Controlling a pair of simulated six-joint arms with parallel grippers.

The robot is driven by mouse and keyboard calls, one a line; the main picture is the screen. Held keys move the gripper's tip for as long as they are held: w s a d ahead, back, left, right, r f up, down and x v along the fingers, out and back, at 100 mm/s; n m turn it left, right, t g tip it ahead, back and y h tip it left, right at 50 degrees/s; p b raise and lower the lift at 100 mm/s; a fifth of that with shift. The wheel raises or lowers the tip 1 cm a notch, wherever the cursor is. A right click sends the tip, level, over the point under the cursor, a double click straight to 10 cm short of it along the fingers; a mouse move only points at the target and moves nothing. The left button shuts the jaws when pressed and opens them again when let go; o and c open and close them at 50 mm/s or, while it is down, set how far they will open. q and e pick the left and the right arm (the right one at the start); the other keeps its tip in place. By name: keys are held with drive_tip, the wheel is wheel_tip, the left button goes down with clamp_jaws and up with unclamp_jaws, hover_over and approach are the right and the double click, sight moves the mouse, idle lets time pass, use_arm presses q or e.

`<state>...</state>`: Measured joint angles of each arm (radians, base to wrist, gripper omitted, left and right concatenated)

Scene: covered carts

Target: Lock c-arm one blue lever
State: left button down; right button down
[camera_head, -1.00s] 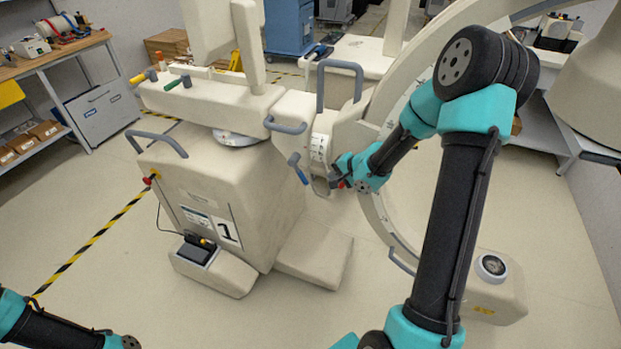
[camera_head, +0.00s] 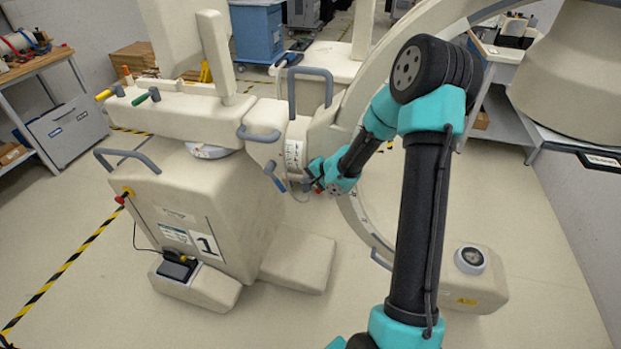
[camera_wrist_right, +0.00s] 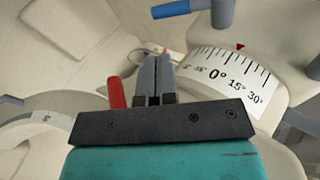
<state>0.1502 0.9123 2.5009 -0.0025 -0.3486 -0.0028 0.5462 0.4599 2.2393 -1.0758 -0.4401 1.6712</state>
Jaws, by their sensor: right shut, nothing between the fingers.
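The c-arm cart marked 1 (camera_head: 206,245) stands left of centre in the head view. Its blue lever (camera_head: 277,180) hangs tilted from a joint beside the white angle scale (camera_head: 293,154). In the right wrist view the blue lever (camera_wrist_right: 174,9) lies near the top edge, left of the scale (camera_wrist_right: 228,78). My right gripper (camera_head: 309,178) is just right of the lever, apart from it. In the wrist view its fingers (camera_wrist_right: 155,62) are together and empty, below the lever. A red handle (camera_wrist_right: 117,93) shows beside the fingers. My left gripper is out of view.
Grey-blue handles (camera_head: 258,136) stick out of the c-arm close to the lever. The big c-arm ring (camera_head: 365,222) curves behind my right arm. A workbench (camera_head: 35,68) stands at the left. Floor is clear at the lower middle.

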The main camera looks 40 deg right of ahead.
sight(283, 187)
drive_tip(key=x, duration=0.9)
drive_tip(key=shift+w+a+r, duration=0.1)
drive_tip(key=shift+w+r, duration=0.05)
drive_tip(key=shift+w, duration=0.1)
drive_tip(key=shift+w+a+f, duration=0.2)
drive_tip(key=shift+w+f, duration=0.15)
drive_tip(key=shift+w, duration=0.25)
